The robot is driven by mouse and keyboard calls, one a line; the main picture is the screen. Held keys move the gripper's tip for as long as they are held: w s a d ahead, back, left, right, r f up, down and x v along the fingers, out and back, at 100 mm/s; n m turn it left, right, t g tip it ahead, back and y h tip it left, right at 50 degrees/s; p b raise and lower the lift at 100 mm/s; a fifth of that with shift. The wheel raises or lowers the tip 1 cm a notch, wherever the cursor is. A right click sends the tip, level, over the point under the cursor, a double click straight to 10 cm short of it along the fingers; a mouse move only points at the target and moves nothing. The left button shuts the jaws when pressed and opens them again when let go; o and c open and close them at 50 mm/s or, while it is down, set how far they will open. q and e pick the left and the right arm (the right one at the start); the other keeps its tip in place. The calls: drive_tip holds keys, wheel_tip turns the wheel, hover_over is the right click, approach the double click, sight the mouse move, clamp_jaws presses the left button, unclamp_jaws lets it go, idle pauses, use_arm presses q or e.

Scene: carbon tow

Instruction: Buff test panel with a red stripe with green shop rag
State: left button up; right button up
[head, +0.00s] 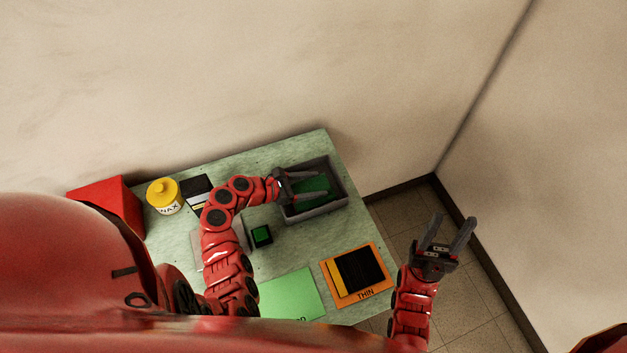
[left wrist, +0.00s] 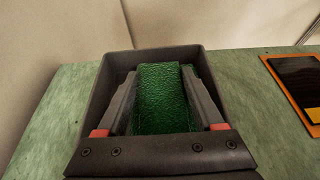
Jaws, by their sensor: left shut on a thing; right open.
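The green shop rag (head: 313,188) is in the grey bin (head: 325,206) at the back right of the table. My left gripper (head: 308,187) reaches into the bin from the left and is shut on the rag. In the left wrist view the textured green rag (left wrist: 162,95) stands between the two fingers, inside the dark bin walls (left wrist: 215,58). My right gripper (head: 447,233) is open and empty, off the table's right side above the floor. I cannot make out a red stripe on any panel in view.
A black panel with a yellow stripe (head: 358,270) lies on an orange mat (head: 372,294) marked THIN. A green mat (head: 290,296) is at the front. A small black block with a green top (head: 262,235), a yellow wax tin (head: 164,195), a dark panel (head: 196,185) and a red box (head: 110,205) are also on the table.

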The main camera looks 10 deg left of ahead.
use_arm(q)
drive_tip(key=shift+f, duration=0.4)
idle(0.4)
drive_tip(key=o, duration=1)
drive_tip(key=shift+o, duration=0.2)
drive_tip(key=shift+r+p, duration=0.35)
drive_tip(key=shift+p, duration=0.25)
clamp_jaws()
drive_tip(key=shift+f, duration=0.1)
idle(0.3)
